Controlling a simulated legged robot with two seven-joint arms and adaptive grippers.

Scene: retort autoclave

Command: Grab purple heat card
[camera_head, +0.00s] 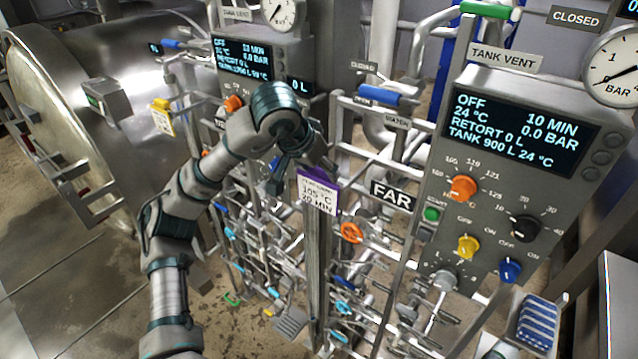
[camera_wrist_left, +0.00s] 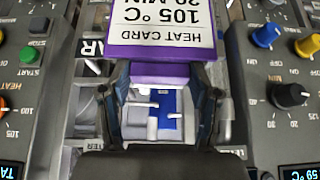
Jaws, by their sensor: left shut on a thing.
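The purple heat card (camera_head: 319,194) is a white card with a purple border. It reads 105 °C and 20 MIN. In the head view it stands in the middle, at the top of a grey post (camera_head: 318,265). My left gripper (camera_head: 303,170) reaches it from above and behind. In the left wrist view the heat card (camera_wrist_left: 163,28) appears upside down, its purple edge between the two fingers of my left gripper (camera_wrist_left: 162,78). The fingers are shut on that edge. I cannot tell whether the card still touches the post. My right gripper is in neither view.
A control panel (camera_head: 485,205) with knobs stands on the right, another panel (camera_head: 262,65) behind my left arm. A yellow card (camera_head: 162,117) hangs at the left near the large steel vessel (camera_head: 65,130). Pipes and valves with coloured handles crowd the middle. Open floor lies lower left.

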